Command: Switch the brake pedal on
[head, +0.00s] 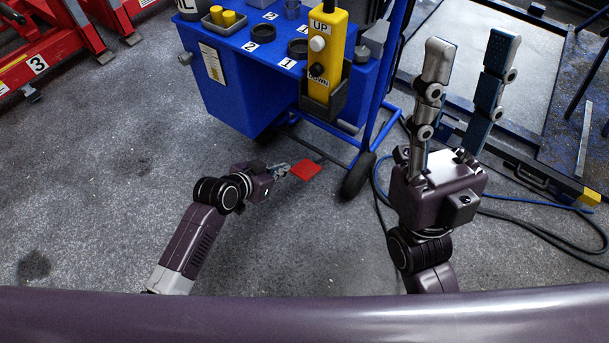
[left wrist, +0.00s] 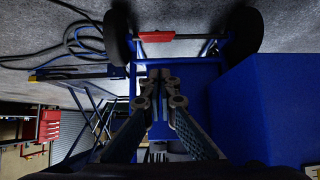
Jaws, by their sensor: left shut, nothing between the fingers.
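The red brake pedal (head: 305,169) sits low at the foot of the blue trolley, near a black wheel. In the left wrist view the red pedal (left wrist: 157,36) shows between two black wheels, beyond my fingertips. My left gripper (head: 283,170) is shut and empty, just left of the pedal in the head view. Its fingertips (left wrist: 160,78) are together in the left wrist view.
The blue trolley (head: 236,88) carries a yellow UP/DOWN control box (head: 324,55). A black wheel (head: 357,176) stands right of the pedal. Cables (head: 530,235) lie on the floor at right. A red lift (head: 45,60) stands at far left. The grey floor at left is clear.

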